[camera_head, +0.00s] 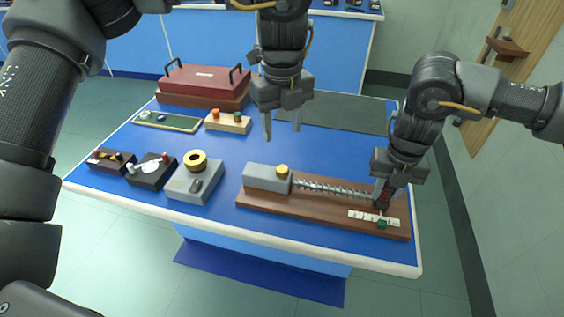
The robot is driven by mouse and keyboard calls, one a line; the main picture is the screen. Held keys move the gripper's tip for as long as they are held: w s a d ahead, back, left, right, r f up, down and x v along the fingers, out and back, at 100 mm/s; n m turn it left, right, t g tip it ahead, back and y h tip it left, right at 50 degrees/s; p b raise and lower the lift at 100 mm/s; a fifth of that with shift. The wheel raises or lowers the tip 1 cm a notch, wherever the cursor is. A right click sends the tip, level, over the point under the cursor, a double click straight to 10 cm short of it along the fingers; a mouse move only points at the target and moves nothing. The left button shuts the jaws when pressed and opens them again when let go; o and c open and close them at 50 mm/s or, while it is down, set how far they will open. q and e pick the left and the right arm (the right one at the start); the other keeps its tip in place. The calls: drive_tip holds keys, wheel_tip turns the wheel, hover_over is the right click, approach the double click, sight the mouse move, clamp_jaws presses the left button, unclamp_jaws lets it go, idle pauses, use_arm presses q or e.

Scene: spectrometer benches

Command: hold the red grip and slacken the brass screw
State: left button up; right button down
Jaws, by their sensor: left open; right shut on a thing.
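The red grip (386,192) is at the right end of a coil spring (335,189) that runs above a brown wooden board (310,211). My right gripper (383,199) points down and is shut on the red grip, hiding much of it. The brass screw (282,170) stands on top, at the right end, of the grey block (262,178) on the board's left part. My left gripper (282,133) is open and empty, pointing down above the blue table behind the brass screw, apart from it.
A white scale strip (368,216) and a small green piece (382,225) are at the board's front right. A grey box with a brass ring (197,160) stands left of the board. A red case (204,82) and dark mat (345,112) lie behind. The table (240,150) is clear around its middle.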

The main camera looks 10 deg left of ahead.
sight(283, 168)
use_arm(q)
wheel_tip(283, 168, down, 12)
drive_tip(key=shift+r, duration=0.15)
use_arm(e)
drive_tip(key=shift+r, duration=0.1)
idle(0.3)
use_arm(q)
drive_tip(key=c, duration=1)
drive_tip(key=shift+o, duration=0.2)
drive_tip(key=shift+n, duration=0.3)
drive_tip(key=n, duration=0.9)
drive_tip(key=shift+r, duration=0.1)
